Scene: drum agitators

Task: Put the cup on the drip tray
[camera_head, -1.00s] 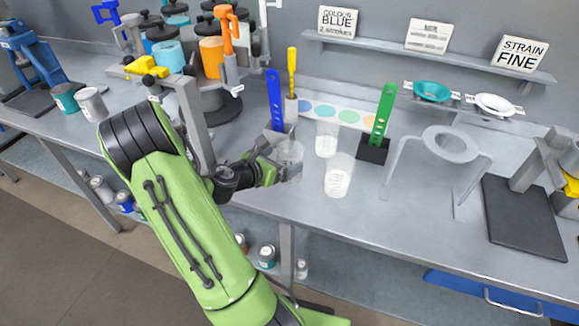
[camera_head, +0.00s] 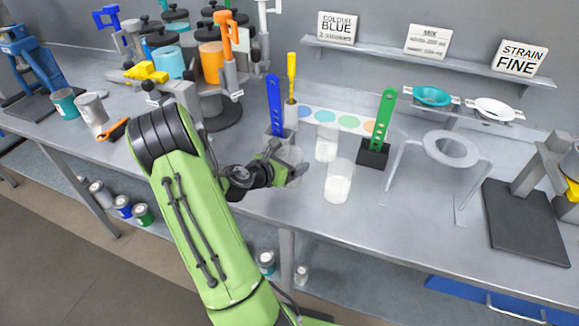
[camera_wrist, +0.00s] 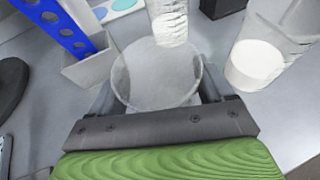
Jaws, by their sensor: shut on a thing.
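My gripper (camera_head: 288,175) is shut on a clear, see-through cup (camera_head: 292,155) near the middle of the bench. In the wrist view, the cup (camera_wrist: 155,75) stands between the fingers (camera_wrist: 158,102), open mouth up and close to the grey holder of the blue perforated paddle. I cannot tell whether its base touches the bench. No drip tray can be told for certain. A dark round base (camera_head: 226,116) lies under the canister stand to the left, and a dark flat plate (camera_head: 523,218) lies at the far right.
Two clear cups stand right of my gripper, one holding white material (camera_head: 339,182), the other behind it (camera_head: 327,143). A green paddle (camera_head: 383,122) stands in a black block. A grey ring stand (camera_head: 450,148) is farther right. An orange-handled tool (camera_head: 113,129) lies left.

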